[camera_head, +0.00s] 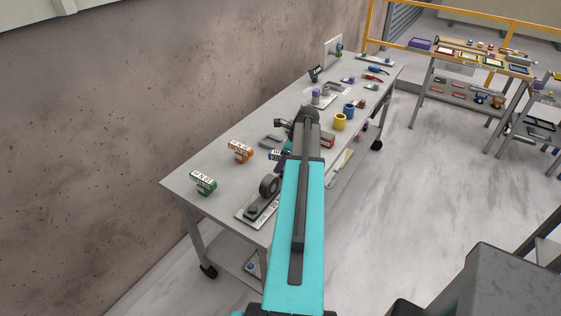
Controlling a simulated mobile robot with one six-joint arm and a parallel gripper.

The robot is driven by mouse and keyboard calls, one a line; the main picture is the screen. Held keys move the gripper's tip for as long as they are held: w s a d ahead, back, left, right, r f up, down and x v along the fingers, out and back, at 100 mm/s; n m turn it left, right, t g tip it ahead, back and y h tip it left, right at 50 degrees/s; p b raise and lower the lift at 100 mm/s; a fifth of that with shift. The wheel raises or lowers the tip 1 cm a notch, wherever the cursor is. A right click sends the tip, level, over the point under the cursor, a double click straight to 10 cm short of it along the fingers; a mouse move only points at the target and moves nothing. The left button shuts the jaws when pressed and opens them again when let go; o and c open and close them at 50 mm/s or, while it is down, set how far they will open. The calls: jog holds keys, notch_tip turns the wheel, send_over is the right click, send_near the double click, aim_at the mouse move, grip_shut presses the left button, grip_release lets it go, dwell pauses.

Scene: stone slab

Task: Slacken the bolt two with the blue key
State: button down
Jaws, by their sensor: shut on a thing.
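A pale bolt plate (247,219) with dark lettering lies at the table's near edge. A dark bolt head (252,211) is at its near end. A dark round part (269,186) stands farther along, beside my arm. I cannot read which bolt is number two, and my arm covers part of this area.
A green labelled block (203,182) and an orange labelled block (240,151) stand on the left of the table. Yellow (340,122) and blue (349,109) cups stand beyond my arm. A wall runs along the left; open floor (410,200) lies right.

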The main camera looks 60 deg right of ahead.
jog(key=shift+f, duration=0.7)
jog(key=shift+f, duration=0.8)
dwell(2.0)
dwell(0.4)
